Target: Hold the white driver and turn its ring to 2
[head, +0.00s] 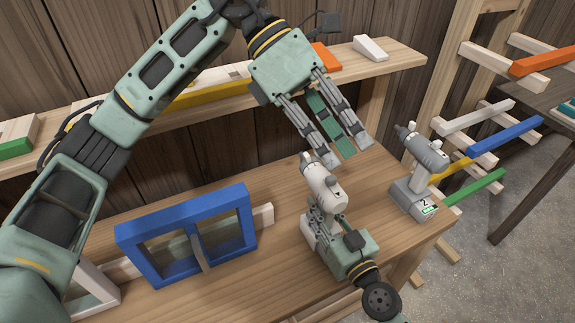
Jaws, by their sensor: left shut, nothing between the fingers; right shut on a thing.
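The white driver (320,184) stands upright at the right part of the bench, its nose pointing up and to the left. A small dark triangle shows on its body. My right gripper (325,217) is shut on its handle and hides part of it. The ring near the nose (308,160) is small in view, and I cannot read its number.
A grey driver (425,155) stands at the bench's right end, with a 2 on its base. A blue frame (183,220) stands on the bench (230,290) at left. A shelf (402,56) with blocks runs behind. A rack with coloured bars (507,135) stands at right.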

